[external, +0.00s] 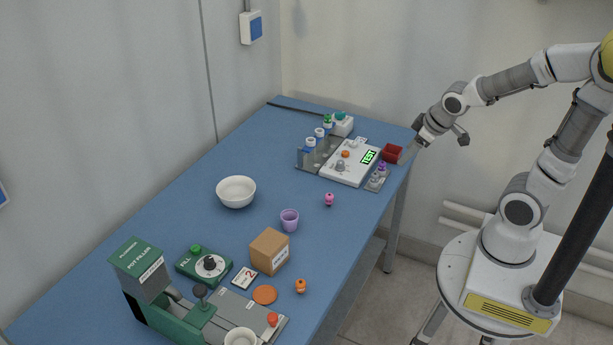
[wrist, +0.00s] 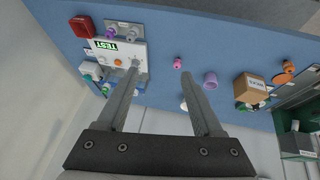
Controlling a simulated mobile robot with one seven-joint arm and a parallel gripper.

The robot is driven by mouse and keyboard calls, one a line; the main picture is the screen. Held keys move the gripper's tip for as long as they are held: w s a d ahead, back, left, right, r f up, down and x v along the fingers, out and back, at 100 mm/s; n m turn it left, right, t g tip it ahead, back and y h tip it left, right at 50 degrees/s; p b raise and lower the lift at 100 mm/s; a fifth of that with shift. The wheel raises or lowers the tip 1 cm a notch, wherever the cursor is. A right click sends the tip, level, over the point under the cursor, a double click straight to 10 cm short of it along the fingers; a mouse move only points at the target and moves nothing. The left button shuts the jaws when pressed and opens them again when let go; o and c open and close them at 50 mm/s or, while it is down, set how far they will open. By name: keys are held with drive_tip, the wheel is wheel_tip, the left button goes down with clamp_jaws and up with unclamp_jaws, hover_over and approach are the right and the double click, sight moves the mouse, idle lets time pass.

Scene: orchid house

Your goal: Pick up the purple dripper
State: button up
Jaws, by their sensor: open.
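The purple dripper (external: 382,167) is small and stands at the right side of the white tester, on a grey holder near the table's right edge. In the wrist view it shows at the upper left (wrist: 110,33), beside the red box. A second, greyer dripper (wrist: 132,35) stands next to it. My gripper (external: 406,155) is open and empty above the table's far right edge, near the red box. In the wrist view its two fingers (wrist: 162,72) reach up the picture, and the purple dripper lies outside them, past the left fingertip.
The white tester (external: 349,165) with a green display and the red box (external: 392,153) are close by. A pink dripper (external: 328,199), a purple cup (external: 289,220), a white bowl (external: 236,191) and a cardboard box (external: 269,251) stand nearer. The middle of the blue table is mostly clear.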

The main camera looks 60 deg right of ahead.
drive_tip(key=w+d+f+t+h+b, duration=0.1)
drive_tip(key=d+f+t+b, duration=0.1)
drive_tip(key=d+f, duration=0.45)
drive_tip(key=w+d+f+t+h+b, duration=0.1)
drive_tip(key=d+f+h+b, duration=0.15)
drive_tip(key=d, duration=0.65)
drive_tip(key=m+t+y+b, duration=0.2)
drive_tip(key=t+y+b, duration=0.2)
drive_tip(key=t+b, duration=0.1)
approach(386, 162)
drive_tip(key=shift+h, duration=0.35)
drive_tip(key=b+x, duration=0.1)
drive_tip(key=x, duration=0.1)
drive_tip(key=b+x, duration=0.1)
drive_tip(key=x, duration=0.2)
drive_tip(key=shift+f, duration=0.4)
drive_tip(key=x, duration=0.1)
drive_tip(key=b+x, duration=0.1)
drive_tip(key=x, duration=0.3)
drive_tip(key=shift+w+a, duration=0.1)
drive_tip(key=shift+a, duration=0.15)
clamp_jaws()
